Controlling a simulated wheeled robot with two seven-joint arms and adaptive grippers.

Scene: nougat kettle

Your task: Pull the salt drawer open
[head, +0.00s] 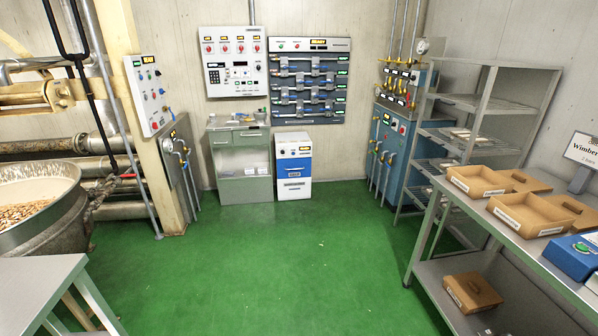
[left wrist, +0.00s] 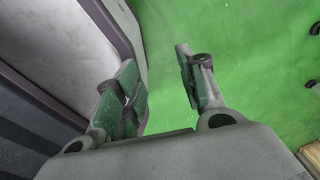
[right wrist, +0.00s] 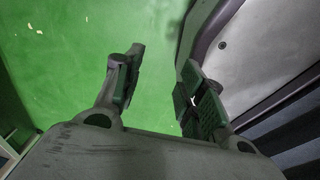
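A small white cabinet (head: 293,166) with a blue drawer front (head: 294,168) and a dark label stands against the back wall in the head view. Beside it on the left is a grey-green cabinet (head: 240,162) with a drawer (head: 251,134) under its top and a pale panel below. I cannot read which drawer is the salt drawer; every drawer front looks shut. My left gripper (left wrist: 157,60) is open and empty over green floor in the left wrist view. My right gripper (right wrist: 162,60) is open and empty over green floor in the right wrist view. Neither gripper shows in the head view.
Wide green floor (head: 250,265) lies clear before the cabinets. A large kettle (head: 70,225) and a grey table (head: 40,290) stand at the left. A workbench (head: 480,208) with brown trays (head: 480,182) and a metal shelf rack (head: 485,104) stand at the right.

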